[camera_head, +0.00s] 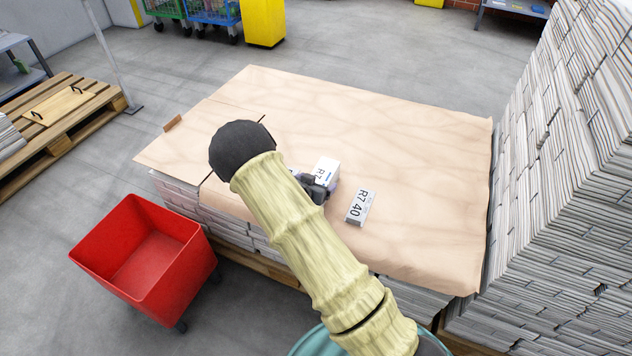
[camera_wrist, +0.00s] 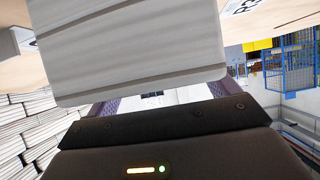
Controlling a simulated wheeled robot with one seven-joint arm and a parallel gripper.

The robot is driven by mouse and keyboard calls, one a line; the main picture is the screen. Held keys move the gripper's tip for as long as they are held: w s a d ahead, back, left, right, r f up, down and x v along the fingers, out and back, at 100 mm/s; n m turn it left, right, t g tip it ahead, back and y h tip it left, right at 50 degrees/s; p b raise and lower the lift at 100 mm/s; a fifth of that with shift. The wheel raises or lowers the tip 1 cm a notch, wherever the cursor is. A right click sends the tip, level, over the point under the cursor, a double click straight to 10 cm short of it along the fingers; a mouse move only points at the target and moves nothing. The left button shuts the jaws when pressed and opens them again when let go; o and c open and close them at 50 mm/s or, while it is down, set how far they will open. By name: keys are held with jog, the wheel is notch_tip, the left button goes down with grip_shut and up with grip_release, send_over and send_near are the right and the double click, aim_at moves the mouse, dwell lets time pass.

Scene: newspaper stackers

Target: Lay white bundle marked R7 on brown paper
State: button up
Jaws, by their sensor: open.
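The white bundle (camera_head: 327,169) marked R7 is on or just above the brown paper (camera_head: 400,140), near the sheet's front edge; contact underneath is hidden. In the wrist view the bundle (camera_wrist: 130,55) is a large pale block filling the upper left, directly in front of my gripper. My gripper (camera_head: 316,188) is right beside the bundle, at its near side, and is partly hidden by my arm. In the wrist view its purple fingers (camera_wrist: 158,96) stand wide apart, with the bundle covering parts of them. I cannot tell whether they touch it.
A tall newspaper stack (camera_head: 570,170) borders the right side. A red bin (camera_head: 150,255) stands front left. The paper's far and right areas are clear.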

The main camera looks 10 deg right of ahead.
jog(key=p+v, duration=0.3)
jog(key=v, duration=1.4)
jog(key=shift+s, duration=0.15)
